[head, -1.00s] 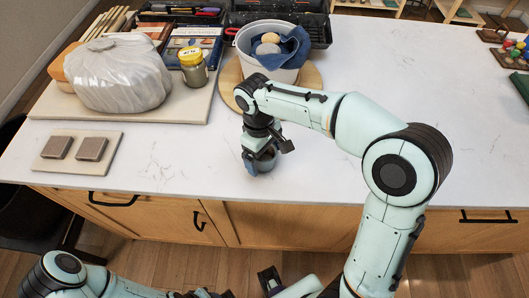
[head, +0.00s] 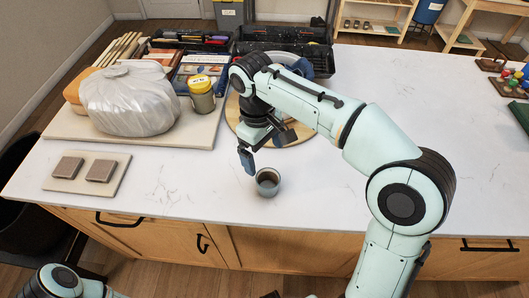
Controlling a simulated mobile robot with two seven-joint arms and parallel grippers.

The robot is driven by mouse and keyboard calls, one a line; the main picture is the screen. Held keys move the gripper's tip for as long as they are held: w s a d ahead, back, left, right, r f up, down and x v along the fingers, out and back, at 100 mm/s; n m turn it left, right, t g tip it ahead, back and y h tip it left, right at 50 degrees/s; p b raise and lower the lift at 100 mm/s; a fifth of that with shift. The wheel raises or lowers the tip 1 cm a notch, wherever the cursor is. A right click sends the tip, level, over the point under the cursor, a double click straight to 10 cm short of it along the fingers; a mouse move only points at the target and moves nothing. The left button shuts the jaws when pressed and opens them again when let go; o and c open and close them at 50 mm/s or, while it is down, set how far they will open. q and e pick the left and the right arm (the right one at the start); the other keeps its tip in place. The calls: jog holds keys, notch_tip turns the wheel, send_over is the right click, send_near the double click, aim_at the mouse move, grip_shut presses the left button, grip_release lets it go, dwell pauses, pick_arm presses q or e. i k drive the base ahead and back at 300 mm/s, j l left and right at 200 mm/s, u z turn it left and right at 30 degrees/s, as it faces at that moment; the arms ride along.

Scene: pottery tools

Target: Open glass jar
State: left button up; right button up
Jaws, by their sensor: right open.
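The glass jar (head: 202,103) with a yellow lid (head: 200,84) stands upright on the pale board at the back left, beside the plastic-wrapped lump. The lid is on it. My right gripper (head: 266,150) is open and empty, to the right of and nearer than the jar, and clear of it. A small grey cup (head: 268,189) with dark contents stands upright on the counter just in front of the right gripper. My left arm shows only at the bottom left edge; its gripper is out of the frame.
The wrapped lump (head: 128,103) and books (head: 196,65) crowd the jar. A round wooden board (head: 305,130) lies behind my right arm, its pot mostly hidden. A small board with two grey blocks (head: 68,167) lies front left.

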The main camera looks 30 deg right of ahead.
aim_at(204, 102)
jog(key=k, duration=1)
